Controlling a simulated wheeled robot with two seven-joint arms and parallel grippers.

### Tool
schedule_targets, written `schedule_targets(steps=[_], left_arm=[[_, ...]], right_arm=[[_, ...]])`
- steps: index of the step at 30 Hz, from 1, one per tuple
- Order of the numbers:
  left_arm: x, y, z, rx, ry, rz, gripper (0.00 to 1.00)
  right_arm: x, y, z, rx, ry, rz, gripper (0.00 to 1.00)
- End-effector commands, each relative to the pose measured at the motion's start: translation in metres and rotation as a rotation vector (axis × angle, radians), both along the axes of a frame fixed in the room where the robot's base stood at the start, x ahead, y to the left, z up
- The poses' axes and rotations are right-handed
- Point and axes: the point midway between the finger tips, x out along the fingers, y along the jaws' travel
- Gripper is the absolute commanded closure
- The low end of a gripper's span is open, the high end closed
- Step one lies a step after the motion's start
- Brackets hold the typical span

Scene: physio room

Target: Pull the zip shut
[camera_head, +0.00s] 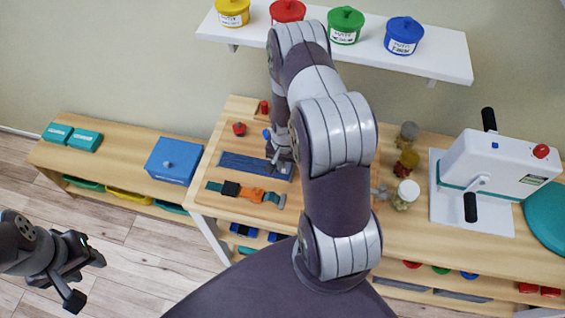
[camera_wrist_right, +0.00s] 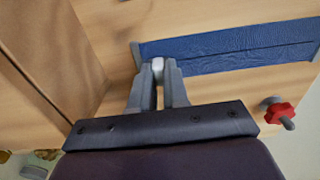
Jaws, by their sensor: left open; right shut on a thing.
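The zip is set in a blue fabric strip (camera_head: 243,164) on a wooden board (camera_head: 220,202) on the table. In the right wrist view the blue strip (camera_wrist_right: 230,53) runs off to the right, with a dark line along its middle. My right gripper (camera_wrist_right: 158,72) is shut on a small pale zip pull (camera_wrist_right: 157,68) at the near left end of the strip. In the head view my right gripper (camera_head: 278,158) is at the strip's right end, partly hidden by my arm. My left gripper (camera_head: 82,272) is open and empty over the floor at lower left.
An orange and black buckle strap (camera_head: 245,193) lies in front of the zip. A red knob (camera_head: 239,128) is behind it. A blue box (camera_head: 174,160) stands on the bench at left. A white crank machine (camera_head: 490,170) and small jars (camera_head: 405,194) stand at right.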

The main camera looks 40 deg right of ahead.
Motion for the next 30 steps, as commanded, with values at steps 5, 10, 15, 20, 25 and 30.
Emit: schedule_targets(steps=[5, 10, 15, 20, 25, 30], left_arm=[[0.000, 0.000, 0.001, 0.000, 0.000, 0.000, 0.57], [0.000, 0.000, 0.000, 0.000, 0.000, 0.000, 0.57], [0.000, 0.000, -0.001, 0.000, 0.000, 0.000, 0.57], [0.000, 0.000, -0.007, 0.000, 0.000, 0.000, 0.57], [0.000, 0.000, -0.013, 0.000, 0.000, 0.000, 0.57], [0.000, 0.000, -0.016, 0.000, 0.000, 0.000, 0.57]], right_arm=[[-0.001, -0.001, 0.001, 0.001, 0.002, -0.001, 0.60], [-0.001, -0.001, 0.000, 0.001, 0.002, -0.001, 0.60], [0.000, -0.001, 0.008, -0.001, -0.001, -0.001, 0.60], [0.001, -0.002, 0.039, -0.001, -0.005, -0.002, 0.60], [-0.001, -0.002, 0.084, -0.001, -0.005, -0.003, 0.60], [-0.002, -0.003, 0.117, 0.000, -0.004, -0.003, 0.60]])
